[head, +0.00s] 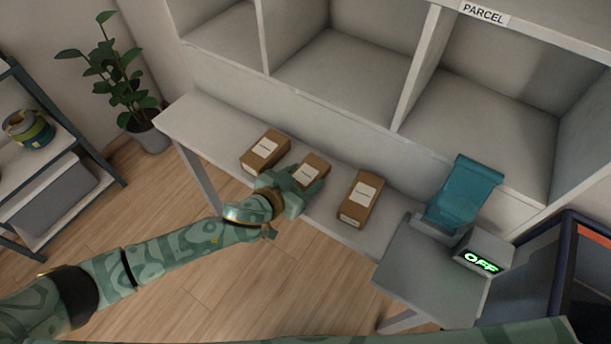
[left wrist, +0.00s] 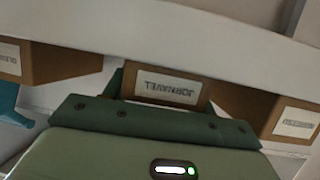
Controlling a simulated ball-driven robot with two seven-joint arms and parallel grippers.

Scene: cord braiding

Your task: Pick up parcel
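Three brown parcels with white labels lie in a row on the white bench: a left parcel (head: 265,151), a middle parcel (head: 312,170) and a right parcel (head: 359,198). My left gripper (head: 298,187) is at the near end of the middle parcel, which is partly hidden by it. In the left wrist view the middle parcel (left wrist: 168,88) sits straight ahead between the green fingers, its label upside down. Whether the fingers press on it is unclear. The other parcels show at the sides of that view (left wrist: 55,64) and (left wrist: 290,118). My right gripper is out of view.
White cubbies stand behind the bench, one labelled PARCEL (head: 484,13). A teal object (head: 464,193) and a display reading OFF (head: 481,262) are at the right. A potted plant (head: 115,80) and a dark-framed shelf (head: 60,165) stand left. Floor in front is clear.

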